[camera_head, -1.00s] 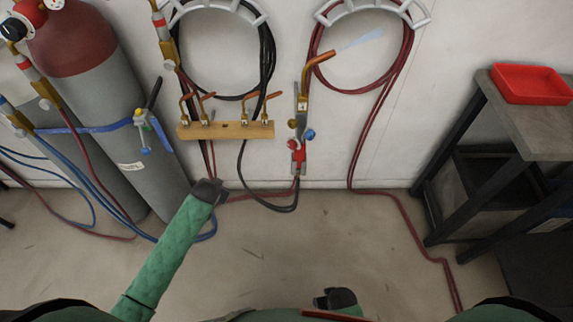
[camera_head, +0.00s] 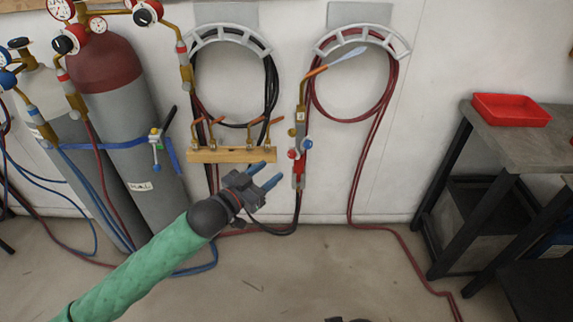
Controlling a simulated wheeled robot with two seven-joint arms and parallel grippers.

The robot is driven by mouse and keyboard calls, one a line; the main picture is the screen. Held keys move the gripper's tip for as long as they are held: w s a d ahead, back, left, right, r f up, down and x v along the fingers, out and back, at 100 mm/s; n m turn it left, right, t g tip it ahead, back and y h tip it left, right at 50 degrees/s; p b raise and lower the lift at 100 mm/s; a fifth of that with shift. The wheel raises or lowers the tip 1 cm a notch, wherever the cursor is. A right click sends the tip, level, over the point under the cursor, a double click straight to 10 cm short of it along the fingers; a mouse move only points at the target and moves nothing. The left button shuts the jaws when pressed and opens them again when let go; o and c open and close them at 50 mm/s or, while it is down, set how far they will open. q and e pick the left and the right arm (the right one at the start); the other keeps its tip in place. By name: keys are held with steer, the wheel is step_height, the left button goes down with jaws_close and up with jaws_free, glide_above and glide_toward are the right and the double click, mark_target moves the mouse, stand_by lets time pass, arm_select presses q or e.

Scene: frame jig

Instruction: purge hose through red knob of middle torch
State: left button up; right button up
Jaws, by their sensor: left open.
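The middle torch (camera_head: 301,118) hangs upright on the wall, its bent copper tip at the top. Only a dark sliver, perhaps my right gripper (camera_head: 346,320), shows at the bottom edge.
A wooden rack (camera_head: 232,155) with brass torch ends is left of the torch, just above my left fingers. Coiled hoses hang above on wall hooks. Gas cylinders (camera_head: 118,110) stand at left. A table (camera_head: 535,143) with a red tray (camera_head: 511,104) is at right.

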mark_target(290, 156)
arm_select(q)
steer(key=shift+n, duration=0.3)
steer(key=shift+p+x, duration=0.75)
steer(key=shift+x, duration=3.3)
arm_select(e)
steer(key=shift+s+d+r+g+h, duration=0.15)
steer(key=shift+s+d+r+g, duration=0.05)
steer(key=shift+d+r, duration=0.3)
steer(key=shift+s+d+r+g+h, duration=0.2)
steer(key=shift+d+r, duration=0.2)
steer(key=shift+d, duration=0.2)
arm_select(q)
steer(key=c, duration=1)
